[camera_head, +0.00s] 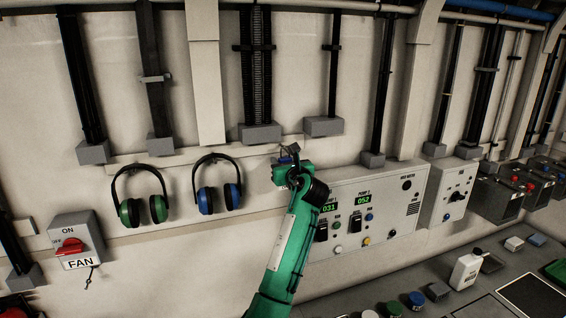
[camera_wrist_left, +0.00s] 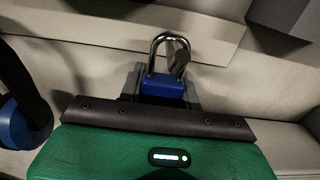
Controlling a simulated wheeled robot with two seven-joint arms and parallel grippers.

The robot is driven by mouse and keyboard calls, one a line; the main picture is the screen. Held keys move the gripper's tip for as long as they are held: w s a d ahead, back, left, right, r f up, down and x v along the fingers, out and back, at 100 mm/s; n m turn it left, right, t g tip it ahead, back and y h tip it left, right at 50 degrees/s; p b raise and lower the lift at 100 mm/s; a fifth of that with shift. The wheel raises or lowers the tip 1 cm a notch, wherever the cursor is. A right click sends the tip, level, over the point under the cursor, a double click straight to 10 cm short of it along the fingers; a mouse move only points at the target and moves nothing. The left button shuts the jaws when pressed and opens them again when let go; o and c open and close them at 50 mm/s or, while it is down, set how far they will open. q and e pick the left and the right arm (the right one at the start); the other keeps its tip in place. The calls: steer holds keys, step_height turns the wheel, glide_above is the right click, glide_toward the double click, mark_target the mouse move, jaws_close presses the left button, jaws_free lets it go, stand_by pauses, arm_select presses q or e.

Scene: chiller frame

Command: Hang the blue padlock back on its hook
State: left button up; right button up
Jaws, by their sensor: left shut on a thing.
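The blue padlock (camera_wrist_left: 163,86) is upright in the wrist view, its silver shackle pointing up. My left gripper (camera_wrist_left: 161,98) is shut on its blue body, with a grey finger on either side. In the head view the left gripper (camera_head: 287,160) is up against the wall, above the left end of the pump panel. The padlock is small and partly hidden there. A dark piece (camera_wrist_left: 180,62) shows at the right side of the shackle; it may be the hook, but I cannot tell whether the shackle is around it. My right gripper is not in view.
Blue earmuffs (camera_head: 206,199) and green earmuffs (camera_head: 130,211) hang on the wall left of my arm. The pump panel (camera_head: 402,232) is to its right. Grey conduit boxes (camera_head: 260,132) are just above. A fan switch box (camera_head: 75,238) is at lower left.

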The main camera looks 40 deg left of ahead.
arm_select(q)
steer(key=o, duration=1.2)
steer(key=shift+c, duration=0.2)
steer(key=b+v, duration=0.4)
steer(key=v, duration=1)
steer(key=shift+b, duration=0.3)
steer(key=shift+a, duration=0.1)
